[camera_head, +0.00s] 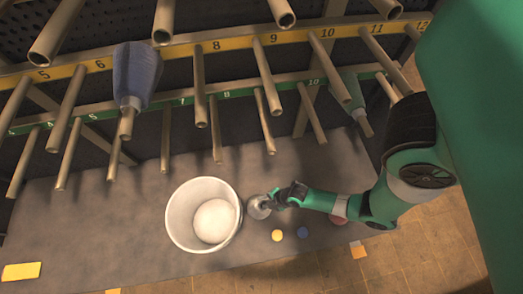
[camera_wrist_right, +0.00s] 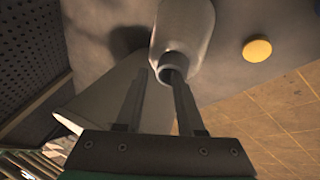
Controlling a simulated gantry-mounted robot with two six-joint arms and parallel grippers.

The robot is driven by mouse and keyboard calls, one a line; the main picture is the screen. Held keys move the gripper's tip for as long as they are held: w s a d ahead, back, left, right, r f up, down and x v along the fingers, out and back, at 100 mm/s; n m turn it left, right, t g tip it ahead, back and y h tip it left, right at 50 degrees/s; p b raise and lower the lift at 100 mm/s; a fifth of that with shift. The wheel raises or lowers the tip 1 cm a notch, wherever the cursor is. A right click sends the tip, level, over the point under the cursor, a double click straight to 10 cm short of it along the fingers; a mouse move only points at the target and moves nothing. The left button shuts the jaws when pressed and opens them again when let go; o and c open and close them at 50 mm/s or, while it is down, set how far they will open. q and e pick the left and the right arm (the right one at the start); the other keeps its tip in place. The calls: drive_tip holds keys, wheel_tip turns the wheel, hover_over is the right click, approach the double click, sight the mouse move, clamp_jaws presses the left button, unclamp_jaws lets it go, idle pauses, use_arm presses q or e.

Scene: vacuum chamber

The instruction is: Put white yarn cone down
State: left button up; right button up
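The white yarn cone (camera_head: 258,207) is on the grey table, just right of the white bucket (camera_head: 176,215). In the right wrist view the cone (camera_wrist_right: 183,30) shows its pale body and the dark hollow end of its tube, turned toward my gripper. My right gripper (camera_head: 275,199) is at the cone in the head view. In the wrist view its two fingers (camera_wrist_right: 159,72) are apart. The right fingertip overlaps the tube's mouth; the left one is beside it. Whether either finger touches the cone is not clear. My left gripper is not in view.
The bucket holds a round white thing (camera_head: 214,221). A yellow disc (camera_head: 278,235) and a blue disc (camera_head: 303,232) lie right of the cone. Above are numbered rails with pegs (camera_head: 200,85), one carrying a blue cone (camera_head: 135,72).

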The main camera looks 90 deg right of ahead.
drive_tip(key=p+v, duration=0.6)
drive_tip(key=v, duration=0.6)
